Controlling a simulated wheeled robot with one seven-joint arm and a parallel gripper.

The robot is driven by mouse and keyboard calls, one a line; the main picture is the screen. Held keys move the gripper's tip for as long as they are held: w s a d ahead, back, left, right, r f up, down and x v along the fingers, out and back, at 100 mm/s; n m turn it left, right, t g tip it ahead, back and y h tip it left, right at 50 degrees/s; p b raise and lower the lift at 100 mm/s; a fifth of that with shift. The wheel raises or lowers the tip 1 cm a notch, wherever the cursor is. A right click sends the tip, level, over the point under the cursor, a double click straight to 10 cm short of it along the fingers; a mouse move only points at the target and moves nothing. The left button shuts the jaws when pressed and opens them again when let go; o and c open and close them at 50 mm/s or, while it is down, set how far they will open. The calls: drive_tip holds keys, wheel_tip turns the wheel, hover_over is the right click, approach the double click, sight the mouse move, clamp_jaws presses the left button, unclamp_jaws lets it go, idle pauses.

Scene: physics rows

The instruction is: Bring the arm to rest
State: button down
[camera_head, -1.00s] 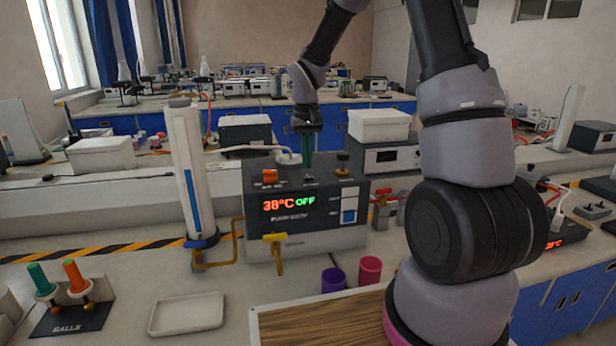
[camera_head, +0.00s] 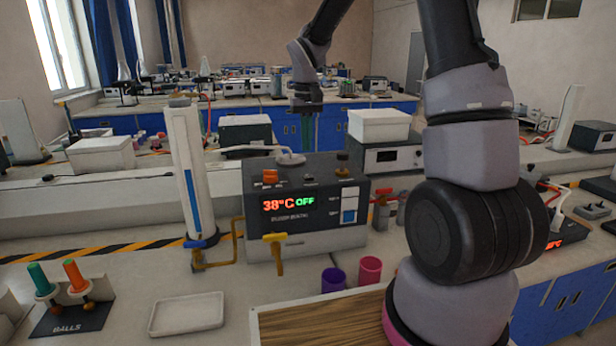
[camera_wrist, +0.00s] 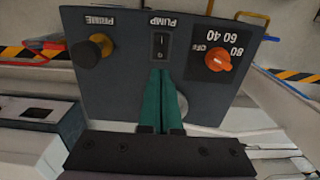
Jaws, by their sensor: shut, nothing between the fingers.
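My gripper (camera_head: 308,146) hangs fingers-down above the rear of the dark bath unit (camera_head: 262,236). Its green fingers are together with nothing between them. In the wrist view, the closed fingers (camera_wrist: 161,75) point toward the black rocker switch (camera_wrist: 161,43) labelled PUMP on the unit's top panel, and they look apart from it. An orange knob (camera_wrist: 217,60) with temperature marks and a dark knob (camera_wrist: 92,49) by the PRIME label lie on either side. The unit's display (camera_head: 288,204) reads 38°C and a green OFF.
A white column (camera_head: 190,175) stands left of the unit. Purple (camera_head: 333,280) and pink (camera_head: 370,270) cups stand in front, beside a wood-floored tray (camera_head: 320,325). A white tray (camera_head: 187,314) and ball stand (camera_head: 70,318) are at front left. A white box (camera_head: 379,125) stands behind.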

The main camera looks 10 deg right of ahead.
drive_tip(key=s+d+r+m+t, duration=0.2)
drive_tip(key=s+d+r+t, duration=0.1)
drive_tip(key=s+r, duration=0.8)
drive_tip(key=s+d+r+m+t+y, duration=0.1)
drive_tip(key=s+r+t, duration=0.1)
drive_tip(key=s, duration=0.5)
drive_tip(key=s+d+r+m+t+y, duration=0.1)
drive_tip(key=s+r+t, duration=0.1)
drive_tip(key=s+r, duration=0.2)
drive_tip(key=s, duration=0.3)
drive_tip(key=shift+d+r, duration=0.15)
drive_tip(key=shift+d, duration=0.25)
